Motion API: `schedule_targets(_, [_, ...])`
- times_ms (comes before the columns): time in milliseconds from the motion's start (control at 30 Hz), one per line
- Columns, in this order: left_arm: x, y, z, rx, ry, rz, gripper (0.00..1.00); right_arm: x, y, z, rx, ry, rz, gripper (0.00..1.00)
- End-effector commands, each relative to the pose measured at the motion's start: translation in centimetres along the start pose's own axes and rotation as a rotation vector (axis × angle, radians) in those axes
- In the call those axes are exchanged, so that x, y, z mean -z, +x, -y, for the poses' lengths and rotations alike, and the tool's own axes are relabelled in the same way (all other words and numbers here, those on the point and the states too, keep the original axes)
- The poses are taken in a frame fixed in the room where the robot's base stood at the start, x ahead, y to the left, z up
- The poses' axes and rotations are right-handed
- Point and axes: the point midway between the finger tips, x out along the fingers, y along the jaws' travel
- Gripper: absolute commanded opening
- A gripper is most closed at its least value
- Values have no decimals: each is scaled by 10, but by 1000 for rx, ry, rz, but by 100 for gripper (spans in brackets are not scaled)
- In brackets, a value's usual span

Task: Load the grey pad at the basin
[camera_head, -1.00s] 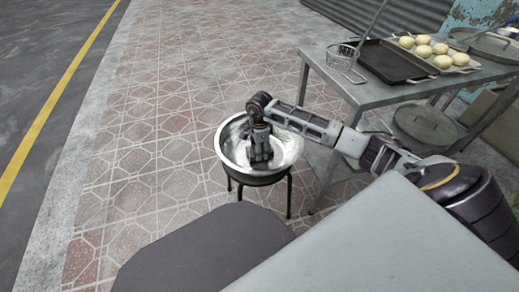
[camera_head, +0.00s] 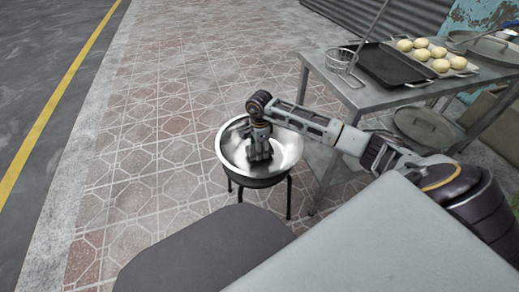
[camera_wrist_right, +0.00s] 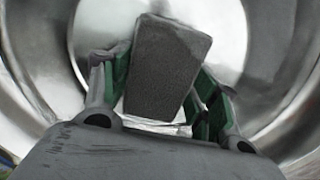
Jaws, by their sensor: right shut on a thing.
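A round shiny metal basin (camera_head: 290,150) stands on a low dark-legged stand on the tiled pavement, in the middle of the head view. My right gripper (camera_head: 261,156) points down inside the basin. In the right wrist view, a grey rough block-shaped pad (camera_wrist_right: 165,65) lies between the green-lined fingers of my right gripper (camera_wrist_right: 160,90), which is shut on it. The basin's curved metal wall (camera_wrist_right: 265,60) surrounds them. The pad is hidden by the gripper in the head view. I cannot tell whether it touches the basin floor. My left gripper is not in view.
A metal table (camera_head: 350,95) stands at the right with a wire basket (camera_head: 341,60), a black tray (camera_head: 395,65) and several dough balls on a tray (camera_head: 465,68). A round lid (camera_head: 425,125) lies on its lower shelf. The pavement left of the basin is clear.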

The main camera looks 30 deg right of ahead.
Motion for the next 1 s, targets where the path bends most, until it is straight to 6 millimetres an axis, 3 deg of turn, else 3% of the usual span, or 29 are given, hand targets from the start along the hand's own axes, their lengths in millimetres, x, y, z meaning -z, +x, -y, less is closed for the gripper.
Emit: schedule_targets(1000, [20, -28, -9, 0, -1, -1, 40, 0, -50, 0, 1, -1, -1, 41])
